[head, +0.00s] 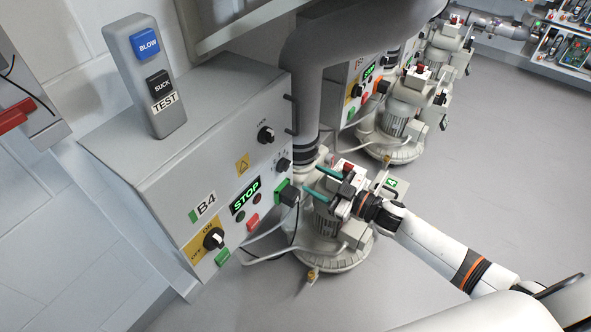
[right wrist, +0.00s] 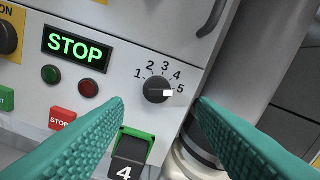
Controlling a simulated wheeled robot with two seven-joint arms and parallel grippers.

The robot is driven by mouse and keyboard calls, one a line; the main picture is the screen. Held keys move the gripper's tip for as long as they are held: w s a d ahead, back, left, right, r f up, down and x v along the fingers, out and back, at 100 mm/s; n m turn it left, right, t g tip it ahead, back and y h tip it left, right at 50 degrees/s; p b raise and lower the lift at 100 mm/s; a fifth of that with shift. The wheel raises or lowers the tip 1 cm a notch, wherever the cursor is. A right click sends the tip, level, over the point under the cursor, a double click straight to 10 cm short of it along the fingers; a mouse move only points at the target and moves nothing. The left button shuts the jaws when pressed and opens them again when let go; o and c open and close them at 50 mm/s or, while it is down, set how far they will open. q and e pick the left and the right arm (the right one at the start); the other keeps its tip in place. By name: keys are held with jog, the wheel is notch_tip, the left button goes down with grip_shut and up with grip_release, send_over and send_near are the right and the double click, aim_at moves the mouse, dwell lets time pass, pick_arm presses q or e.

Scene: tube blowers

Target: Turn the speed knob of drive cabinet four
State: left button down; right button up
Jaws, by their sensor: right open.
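The drive cabinet (head: 170,175), labelled B4, stands left of centre in the head view. Its speed knob (head: 283,164) is a small black dial on the front face, near the right edge. In the right wrist view the speed knob (right wrist: 155,88) has numbers 1 to 5 around it, and its white mark points at about 5. My right gripper (head: 306,179) has teal fingers and is open and empty in front of the cabinet. In the right wrist view its fingertips (right wrist: 160,103) lie left and right of the knob, apart from it. My left gripper is not in view.
A green-framed black switch marked 4 (right wrist: 130,150) sits just below the knob. A green STOP display (right wrist: 78,46) is left of it. A handle (head: 290,114) and a thick grey pipe (head: 305,95) stand close by. A blower (head: 335,250) stands on the floor below.

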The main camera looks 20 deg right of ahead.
aim_at(288, 166)
pick_arm(q)
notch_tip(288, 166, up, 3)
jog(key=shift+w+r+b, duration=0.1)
jog(key=shift+b, duration=0.25)
pick_arm(e)
jog(key=x, duration=0.7)
jog(key=shift+a, duration=0.1)
jog(key=c, duration=1)
jog(key=shift+o, duration=0.2)
